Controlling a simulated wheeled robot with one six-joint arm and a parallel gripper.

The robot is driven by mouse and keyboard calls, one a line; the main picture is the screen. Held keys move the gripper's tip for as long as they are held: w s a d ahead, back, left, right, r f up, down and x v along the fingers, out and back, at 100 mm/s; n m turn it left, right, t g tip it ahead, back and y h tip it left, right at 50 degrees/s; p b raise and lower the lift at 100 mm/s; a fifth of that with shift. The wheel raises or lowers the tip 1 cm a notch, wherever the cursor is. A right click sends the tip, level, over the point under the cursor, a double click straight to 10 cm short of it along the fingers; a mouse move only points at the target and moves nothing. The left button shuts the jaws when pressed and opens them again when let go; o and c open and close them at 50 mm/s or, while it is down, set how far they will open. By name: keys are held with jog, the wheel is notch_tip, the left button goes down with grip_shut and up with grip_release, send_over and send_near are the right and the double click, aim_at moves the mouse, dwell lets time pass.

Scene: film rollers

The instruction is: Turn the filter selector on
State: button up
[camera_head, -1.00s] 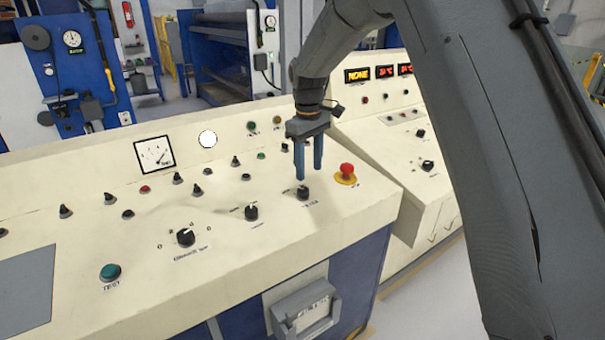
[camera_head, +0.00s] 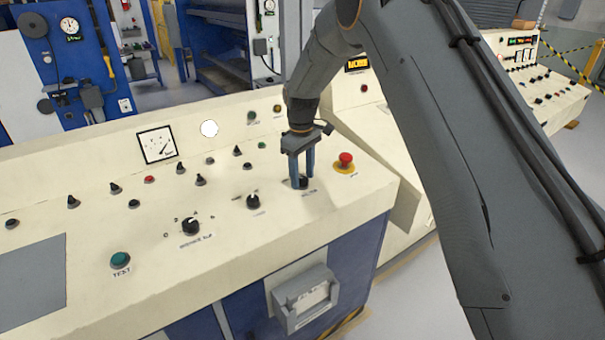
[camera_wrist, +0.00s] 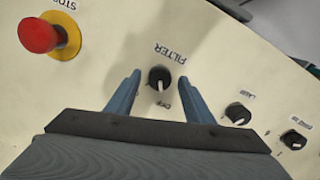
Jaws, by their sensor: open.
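The filter selector is a small black knob (camera_wrist: 159,78) with a white pointer line, between the words FILTER and OFF in the wrist view. Its pointer is directed toward the lower side of that picture, near the OFF label. My gripper (camera_wrist: 165,85) is open, with one blue finger on each side of the knob and a gap to it on both sides. In the head view my gripper (camera_head: 301,184) points down at the panel, and the selector (camera_head: 302,182) shows partly between the fingertips.
A red emergency stop button (camera_head: 346,160) on a yellow base stands close to the right of my gripper. Another black selector (camera_head: 253,202) is to the left, with a larger one (camera_head: 190,227) beyond it. The cream panel (camera_head: 240,260) is otherwise open around them.

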jog(key=c, duration=1.1)
jog(key=shift+o, duration=0.3)
jog(key=shift+m, duration=0.3)
jog(key=m+b, duration=0.2)
jog(key=m, duration=0.3)
jog(key=shift+w, duration=0.1)
jog(key=m, duration=0.3)
jog(key=m+y+b, duration=0.1)
jog(key=m, duration=0.2)
jog(key=shift+d+r+g, duration=0.1)
jog(key=shift+d+g, duration=0.05)
jog(key=shift+g, duration=0.15)
jog(key=shift+m, duration=0.3)
jog(key=o, duration=1)
